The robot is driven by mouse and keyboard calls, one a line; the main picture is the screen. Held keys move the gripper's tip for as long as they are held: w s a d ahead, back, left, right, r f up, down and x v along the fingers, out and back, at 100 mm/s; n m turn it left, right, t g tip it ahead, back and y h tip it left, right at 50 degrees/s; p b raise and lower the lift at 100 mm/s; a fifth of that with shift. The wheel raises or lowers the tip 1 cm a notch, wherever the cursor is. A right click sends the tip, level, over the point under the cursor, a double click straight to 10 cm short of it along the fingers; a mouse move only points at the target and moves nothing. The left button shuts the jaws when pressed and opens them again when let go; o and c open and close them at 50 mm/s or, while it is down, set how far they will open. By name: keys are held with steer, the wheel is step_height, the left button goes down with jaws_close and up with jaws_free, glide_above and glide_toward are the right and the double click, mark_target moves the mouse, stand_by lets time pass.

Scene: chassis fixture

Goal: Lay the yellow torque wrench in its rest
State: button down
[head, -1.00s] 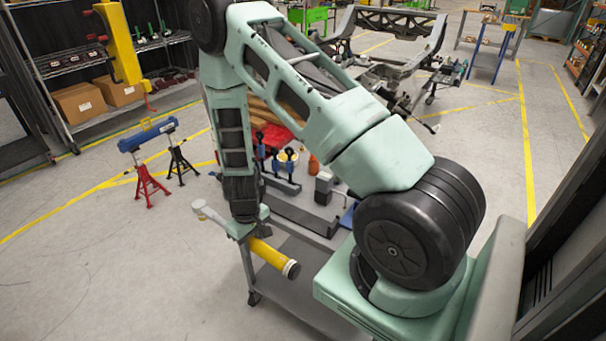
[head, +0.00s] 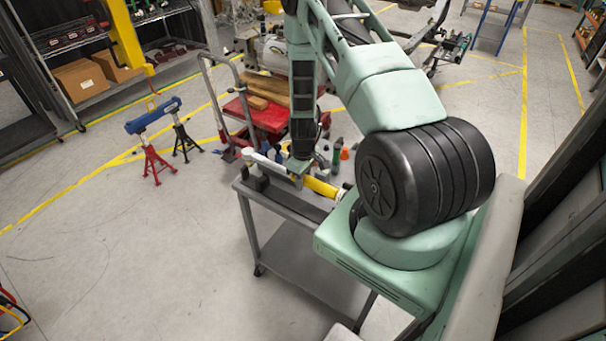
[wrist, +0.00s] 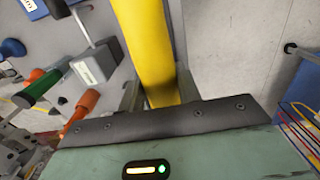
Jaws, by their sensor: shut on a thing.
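The yellow torque wrench shows its yellow handle (head: 320,187) and a pale grey shaft and head (head: 262,161) in the head view. It lies roughly level over the top of a grey cart (head: 283,203). In the wrist view its yellow handle (wrist: 147,45) runs between the two fingers. My gripper (head: 299,172) is shut on the wrench; its fingers (wrist: 158,90) flank the handle in the wrist view. A dark block (head: 257,181) stands on the cart's left end, beneath the wrench head; it may be part of the rest. I cannot tell whether they touch.
Beyond the cart stand several small tools, including a green one (head: 336,158). The wrist view shows a grey labelled block (wrist: 92,66) and a green-handled tool (wrist: 42,88) left of the wrench.

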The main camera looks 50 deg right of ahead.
steer(key=shift+f, duration=0.1)
steer(key=shift+f+b, duration=1.8)
steer(key=shift+f, duration=0.8)
steer(key=shift+r, duration=0.15)
steer(key=shift+f+b, duration=0.9)
steer(key=shift+f, duration=0.35)
steer(key=shift+f+b, duration=0.55)
steer(key=shift+b, duration=0.15)
steer(key=c, duration=0.9)
jaws_free()
steer(key=shift+r+p, duration=2.9)
steer(key=shift+r, duration=1.6)
